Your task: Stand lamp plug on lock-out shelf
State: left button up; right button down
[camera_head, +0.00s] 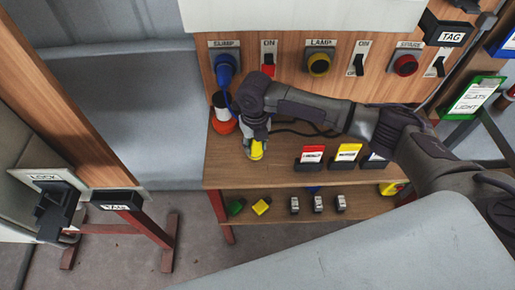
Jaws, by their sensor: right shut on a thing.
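My right gripper (257,140) reaches in from the right, points down over the upper wooden shelf (232,172) and is shut on a yellow plug (257,150). The plug is low, close to the shelf top; I cannot tell whether it touches. The gripper hides its upper part. A dark cable runs right from near the gripper. The LAMP socket (318,64), with a yellow ring, is on the wooden panel above. A lower shelf (275,211) lies beneath. No label tells which one is the lock-out shelf. My left gripper is not in view.
An orange, white and dark object (222,112) stands close left of my gripper. A blue plug (226,68) is at the SUMP socket. Red and yellow cards in holders (311,158) stand to the right. Several small locks lie on the lower shelf. The upper shelf's front left is clear.

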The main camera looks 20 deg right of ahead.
aim_at(256, 152)
notch_tip(256, 152, down, 3)
jog(key=shift+f, duration=0.45)
jog(key=c, duration=0.7)
grip_release()
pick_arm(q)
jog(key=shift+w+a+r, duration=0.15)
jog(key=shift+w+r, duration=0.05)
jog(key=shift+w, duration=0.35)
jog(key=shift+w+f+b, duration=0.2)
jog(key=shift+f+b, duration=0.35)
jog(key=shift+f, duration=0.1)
pick_arm(e)
notch_tip(256, 152, up, 12)
jog(key=shift+r, duration=0.1)
